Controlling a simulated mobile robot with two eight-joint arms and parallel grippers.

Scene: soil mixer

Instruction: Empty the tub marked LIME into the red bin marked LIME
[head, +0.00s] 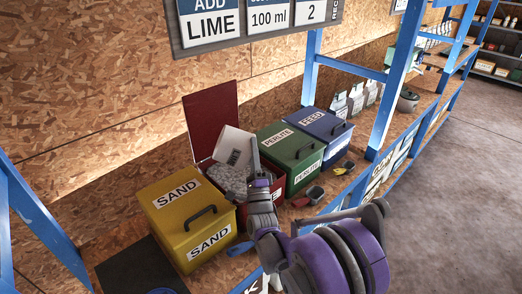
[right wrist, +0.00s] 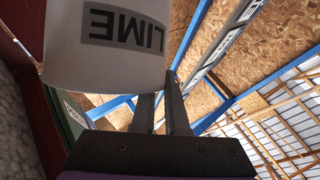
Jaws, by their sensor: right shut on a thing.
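The white tub (head: 234,146) marked LIME is tilted over the open red bin (head: 278,186), just in front of its raised lid. In the right wrist view the tub (right wrist: 105,65) fills the upper left, its label upside down. The red bin holds pale grey lumpy material (head: 228,181), and only part of its white label shows behind my arm. My right gripper (head: 254,152) is shut on the tub; its fingers also show in the right wrist view (right wrist: 160,100) at the tub's edge. The tub's mouth and inside are hidden. My left gripper is out of view.
A yellow SAND bin (head: 172,200) stands left of the red bin. A green PERLITE bin (head: 283,140) and a blue FEED bin (head: 322,122) stand to its right. The raised red lid (head: 208,115) is behind. Scoops (head: 308,198) lie in front. A sign (head: 250,22) hangs above.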

